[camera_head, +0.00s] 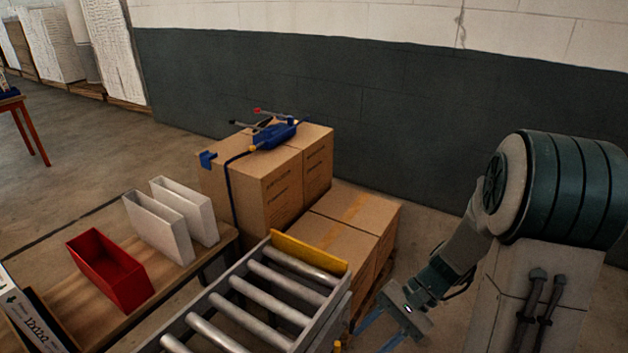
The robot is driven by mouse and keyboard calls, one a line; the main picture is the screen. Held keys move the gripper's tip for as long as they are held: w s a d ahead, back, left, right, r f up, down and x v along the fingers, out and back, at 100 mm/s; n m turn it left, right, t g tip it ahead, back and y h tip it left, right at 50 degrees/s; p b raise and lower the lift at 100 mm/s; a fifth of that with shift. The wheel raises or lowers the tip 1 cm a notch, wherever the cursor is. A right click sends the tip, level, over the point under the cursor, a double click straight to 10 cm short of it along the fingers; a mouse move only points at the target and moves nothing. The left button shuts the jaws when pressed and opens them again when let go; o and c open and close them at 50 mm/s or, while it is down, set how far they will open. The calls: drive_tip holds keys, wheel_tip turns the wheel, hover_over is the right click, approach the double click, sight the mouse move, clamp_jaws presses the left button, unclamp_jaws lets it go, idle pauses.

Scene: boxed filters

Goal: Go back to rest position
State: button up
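My gripper (374,332) hangs at the lower edge of the head view, right of the roller conveyor. Its two thin bluish fingers stand apart, and nothing shows between them. The tips are close to the picture's edge and partly hard to make out. My arm comes down to it from the right, bent at the elbow.
A roller conveyor (262,297) with a yellow end plate (308,253) lies left of my gripper. Stacked cardboard boxes (262,190) stand behind it, with a blue strapping tool (275,134) on top. A red bin (110,270) and white bins (160,228) stand on a wooden table.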

drive_tip(key=s+d+r+n+t+h+p, duration=0.1)
drive_tip(key=s+r+n+t+h+p, duration=0.1)
drive_tip(key=r, duration=1)
drive_tip(key=s+d+r+n+t+h+p, duration=0.2)
drive_tip(key=r+h+p, duration=0.4)
drive_tip(key=r+p, duration=0.3)
wheel_tip(320, 180, up, 4)
drive_tip(key=s+n+t, duration=0.1)
drive_tip(key=n+t, duration=0.1)
drive_tip(key=shift+n+t+h+p, duration=0.3)
drive_tip(key=shift+n+t+h, duration=0.1)
drive_tip(key=shift+s, duration=0.1)
drive_tip(key=shift+c, duration=0.5)
